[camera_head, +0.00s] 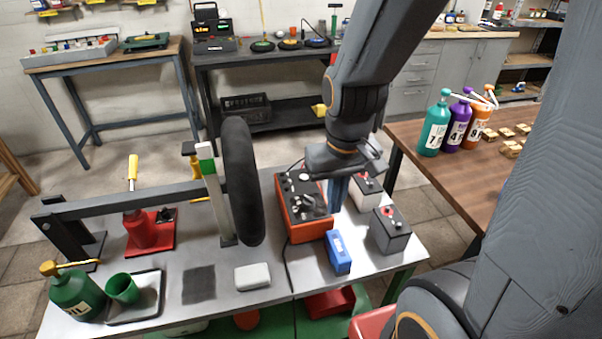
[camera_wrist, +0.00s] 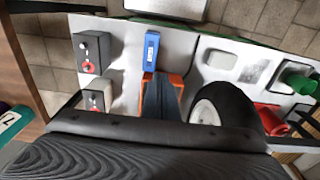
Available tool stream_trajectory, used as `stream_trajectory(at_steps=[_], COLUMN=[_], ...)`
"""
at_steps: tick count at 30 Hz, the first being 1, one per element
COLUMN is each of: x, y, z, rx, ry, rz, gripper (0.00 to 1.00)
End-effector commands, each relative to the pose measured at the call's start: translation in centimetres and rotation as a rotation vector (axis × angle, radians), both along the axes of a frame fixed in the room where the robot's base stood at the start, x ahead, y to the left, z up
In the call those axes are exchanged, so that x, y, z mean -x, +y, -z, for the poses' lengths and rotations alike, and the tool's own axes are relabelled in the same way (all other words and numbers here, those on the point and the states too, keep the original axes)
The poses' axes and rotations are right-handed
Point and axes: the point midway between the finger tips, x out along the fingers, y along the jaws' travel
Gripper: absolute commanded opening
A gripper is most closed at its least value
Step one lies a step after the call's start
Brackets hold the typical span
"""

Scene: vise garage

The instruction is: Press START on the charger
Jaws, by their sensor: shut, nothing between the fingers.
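The charger (camera_head: 305,215) is an orange-red box with a dark control panel of knobs and buttons. It stands on the metal bench, right of the upright black wheel. In the wrist view only orange edges of the charger (camera_wrist: 149,98) show beside and behind the fingers. I cannot make out which button is START. My gripper (camera_head: 337,208) points down at the charger's right side in the head view, with its fingers shut and empty. In the wrist view my gripper (camera_wrist: 164,82) covers most of the charger. I cannot tell whether the fingertips touch it.
A blue box (camera_head: 338,252) stands in front of the charger. The black wheel (camera_head: 240,180) stands close on the left. A wooden table (camera_head: 440,180) with bottles is at right.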

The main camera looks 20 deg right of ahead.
Motion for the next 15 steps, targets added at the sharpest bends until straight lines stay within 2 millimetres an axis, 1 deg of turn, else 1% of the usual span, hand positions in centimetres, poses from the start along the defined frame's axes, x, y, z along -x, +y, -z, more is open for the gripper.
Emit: stream_trajectory(at_steps=[3, 5, 8, 11, 12, 14, 15], x=[-0.1, -0.4, -2.2, -5.7, -7.4, -10.2, -12.0], y=[0.0, -0.1, -0.7, -1.5, -1.7, -2.1, -2.2], z=[0.0, 0.0, 0.0, 0.1, 0.1, 0.2, 0.4], rx=[0.0, 0.004, 0.02, 0.052, 0.068, 0.097, 0.115], ry=[-0.001, -0.009, -0.051, -0.133, -0.176, -0.245, -0.292], rz=[-0.001, -0.013, -0.063, -0.173, -0.231, -0.328, -0.392], gripper=[0.0, 0.0, 0.0, 0.0, 0.0, 0.0, 0.0])
